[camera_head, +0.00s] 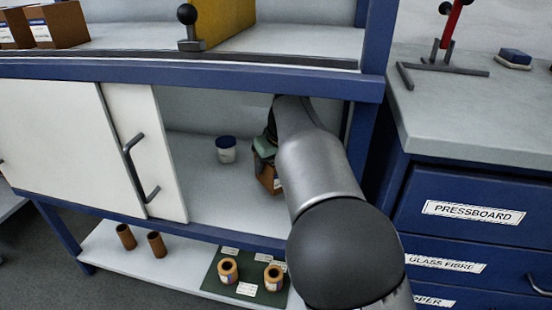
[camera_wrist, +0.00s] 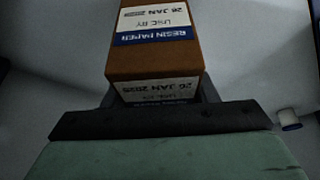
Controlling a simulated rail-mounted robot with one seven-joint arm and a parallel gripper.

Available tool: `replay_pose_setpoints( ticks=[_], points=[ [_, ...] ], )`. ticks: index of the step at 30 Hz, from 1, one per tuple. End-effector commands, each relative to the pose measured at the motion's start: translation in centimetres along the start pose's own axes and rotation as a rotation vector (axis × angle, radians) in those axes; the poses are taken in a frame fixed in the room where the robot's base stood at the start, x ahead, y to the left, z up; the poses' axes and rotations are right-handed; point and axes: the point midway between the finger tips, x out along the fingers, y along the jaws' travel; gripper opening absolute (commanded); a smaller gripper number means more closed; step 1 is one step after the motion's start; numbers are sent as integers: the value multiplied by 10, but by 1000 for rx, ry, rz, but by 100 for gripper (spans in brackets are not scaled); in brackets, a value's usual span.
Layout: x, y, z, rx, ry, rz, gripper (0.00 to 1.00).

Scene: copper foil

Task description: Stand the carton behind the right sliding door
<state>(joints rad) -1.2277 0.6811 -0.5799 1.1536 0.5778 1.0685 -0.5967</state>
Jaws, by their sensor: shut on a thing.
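A brown carton (camera_wrist: 153,55) with a white and blue label reading "RESIN PAPER" and "26 JAN 2025" is held in my gripper (camera_wrist: 155,105), which fills the lower part of the wrist view. In the head view the carton (camera_head: 268,178) shows inside the cupboard, in the open right bay, partly hidden by my gripper (camera_head: 264,150) and arm. I cannot tell whether its base touches the cupboard floor. The sliding door (camera_head: 155,160) with a dark handle stands to the left, leaving the right bay open.
A white jar with a blue lid (camera_head: 226,150) stands left of the carton in the bay. The cupboard's right post (camera_head: 362,140) is close to my arm. The bay floor (camera_head: 205,195) is clear in front of the jar. Several brown rolls stand on the lower shelf (camera_head: 185,265).

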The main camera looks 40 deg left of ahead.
Motion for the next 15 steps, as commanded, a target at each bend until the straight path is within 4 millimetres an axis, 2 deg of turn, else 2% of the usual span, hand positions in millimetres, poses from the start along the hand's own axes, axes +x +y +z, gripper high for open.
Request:
replay_pose_setpoints(
  ticks=[1,6,11,15],
  points=[
    [5,12,-8,0,-1,6,20],
    [5,36,-35,1,-1,3,20],
    [13,44,-42,-1,0,0,20],
    [25,45,-38,-1,0,0,20]
  ],
)
